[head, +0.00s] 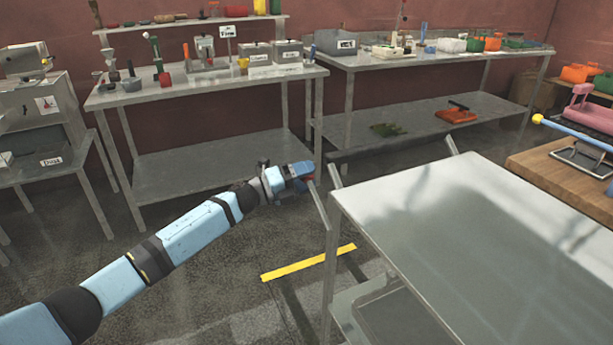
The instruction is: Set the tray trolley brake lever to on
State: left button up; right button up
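The tray trolley (449,215) is a grey metal cart with a bare, shiny top at the lower right, and a lower tray (362,292) shows below. Grey bars (317,205) stick up at its far left corner. My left arm reaches in from the lower left, and its gripper (304,174) is beside these bars. The fingers are too small and covered to judge. No brake lever is clearly identifiable. My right gripper is out of view.
A workbench (210,153) with tools and small bins stands at the back left, another bench (430,120) at the back right. A wooden-topped table (545,168) is beyond the trolley's right side. A yellow floor strip (308,262) lies left of the trolley, on clear floor.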

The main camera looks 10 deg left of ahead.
pick_arm(q)
jog(key=shift+o, duration=0.4)
jog(key=v, duration=1.4)
jog(key=shift+w+r, duration=0.1)
